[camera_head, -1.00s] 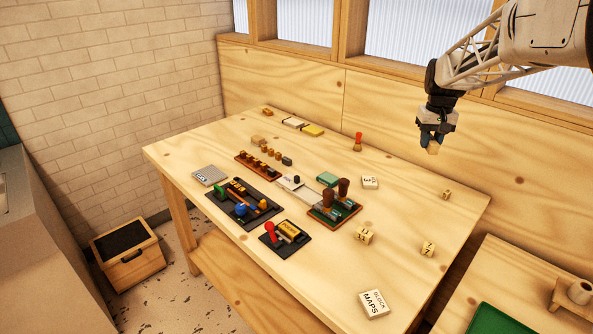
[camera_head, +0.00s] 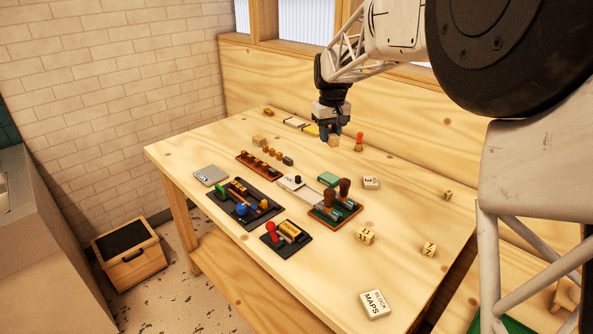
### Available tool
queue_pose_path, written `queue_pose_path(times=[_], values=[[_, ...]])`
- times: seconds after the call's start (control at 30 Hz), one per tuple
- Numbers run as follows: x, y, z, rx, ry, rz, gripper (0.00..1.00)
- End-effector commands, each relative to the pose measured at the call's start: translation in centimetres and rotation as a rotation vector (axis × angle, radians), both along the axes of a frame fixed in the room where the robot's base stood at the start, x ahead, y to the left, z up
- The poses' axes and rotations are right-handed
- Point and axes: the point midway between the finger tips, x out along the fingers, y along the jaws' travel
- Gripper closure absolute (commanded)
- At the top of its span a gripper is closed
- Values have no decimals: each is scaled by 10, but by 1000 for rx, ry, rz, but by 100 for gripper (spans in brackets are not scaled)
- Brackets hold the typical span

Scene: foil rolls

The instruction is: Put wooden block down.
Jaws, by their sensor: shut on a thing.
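The wooden block (camera_head: 334,141) is a small, plain light-wood cube. My gripper (camera_head: 331,135) is shut on it, pointing down, and holds it near the far part of the wooden table (camera_head: 410,190). I cannot tell whether the block touches the tabletop or hangs just above it. The gripper covers part of a yellow item behind it.
A red stamp-like piece (camera_head: 359,143) stands just right of the block. Numbered blocks (camera_head: 366,236) and a "Block Maps" box (camera_head: 375,304) lie toward the front right. Several boards with coloured parts (camera_head: 245,204) fill the left middle. The table right of centre is mostly clear.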

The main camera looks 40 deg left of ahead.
Motion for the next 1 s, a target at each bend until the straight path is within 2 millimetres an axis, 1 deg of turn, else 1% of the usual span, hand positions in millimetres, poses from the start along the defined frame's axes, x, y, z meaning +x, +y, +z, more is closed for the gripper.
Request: queue_pose_path(times=[0.03, 0.17, 0.2, 0.43, 0.57, 0.6, 0.7, 0.83, 0.9, 1.0], values=[[-8, 8, 0, 0, 0, 15, 100], [-26, 23, 0, 0, 0, 47, 100], [-28, 25, -6, -2, 2, 51, 100], [-26, 23, -63, -2, 1, 48, 100], [-26, 23, -101, -2, 2, 47, 100], [-25, 23, -113, -2, 2, 47, 100], [-25, 23, -139, -1, 2, 47, 100], [-25, 23, -163, -1, 0, 47, 100], [-25, 23, -170, 0, 0, 47, 100], [-25, 23, -175, 1, 0, 47, 100]])
